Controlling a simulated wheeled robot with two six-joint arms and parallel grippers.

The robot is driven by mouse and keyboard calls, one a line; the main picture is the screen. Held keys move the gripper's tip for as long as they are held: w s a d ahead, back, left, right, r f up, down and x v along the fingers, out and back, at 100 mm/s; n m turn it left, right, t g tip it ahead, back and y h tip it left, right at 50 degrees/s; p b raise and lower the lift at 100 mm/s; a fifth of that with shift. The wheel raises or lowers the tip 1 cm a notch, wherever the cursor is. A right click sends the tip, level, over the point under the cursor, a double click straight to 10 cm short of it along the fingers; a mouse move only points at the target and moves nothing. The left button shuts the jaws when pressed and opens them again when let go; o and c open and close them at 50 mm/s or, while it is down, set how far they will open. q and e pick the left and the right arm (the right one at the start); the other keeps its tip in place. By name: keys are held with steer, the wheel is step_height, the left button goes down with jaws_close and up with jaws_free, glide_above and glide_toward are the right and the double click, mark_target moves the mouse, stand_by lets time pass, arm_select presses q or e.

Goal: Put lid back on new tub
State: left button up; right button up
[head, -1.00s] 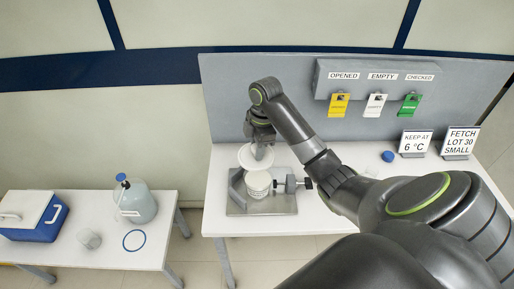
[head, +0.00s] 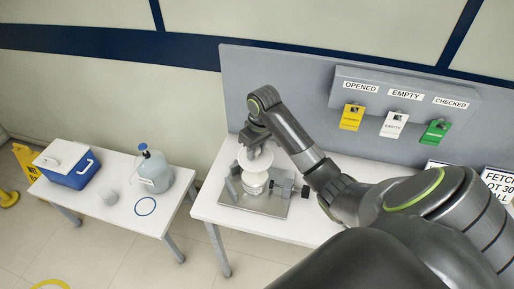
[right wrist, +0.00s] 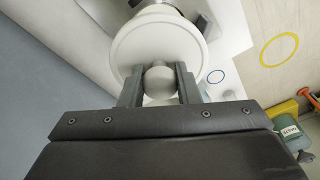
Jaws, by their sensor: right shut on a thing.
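My right gripper (head: 254,138) points down over the clamp stand (head: 268,207) at the table's left end. It is shut on the knob of the white round lid (head: 256,161), which also shows in the right wrist view (right wrist: 133,45). The knob (right wrist: 160,82) sits between the two fingers. The white tub (head: 254,184) stands upright in the clamp, just below the lid. The lid covers part of the tub's top in the head view, and I cannot tell whether they touch. My left gripper is not in view.
Clamp screw handles (head: 290,187) stick out right of the tub. A grey panel with yellow (head: 351,117), white (head: 393,125) and green (head: 435,132) tags stands behind. A lower table at left holds a blue cooler (head: 70,166), a jug (head: 154,172) and a blue ring (head: 145,206).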

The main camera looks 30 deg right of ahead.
steer(key=shift+w+a+f, duration=0.1)
steer(key=shift+f, duration=0.65)
steer(key=shift+w+a+f, duration=0.1)
steer(key=shift+f, duration=0.65)
steer(key=shift+s+f+b, duration=0.1)
steer(key=shift+f+b, duration=0.35)
steer(key=shift+f, duration=1.2)
steer(key=shift+d, duration=0.1)
steer(key=shift+p, duration=0.45)
steer(key=shift+f, duration=0.15)
steer(key=o, duration=1.1)
steer(key=shift+o, duration=0.4)
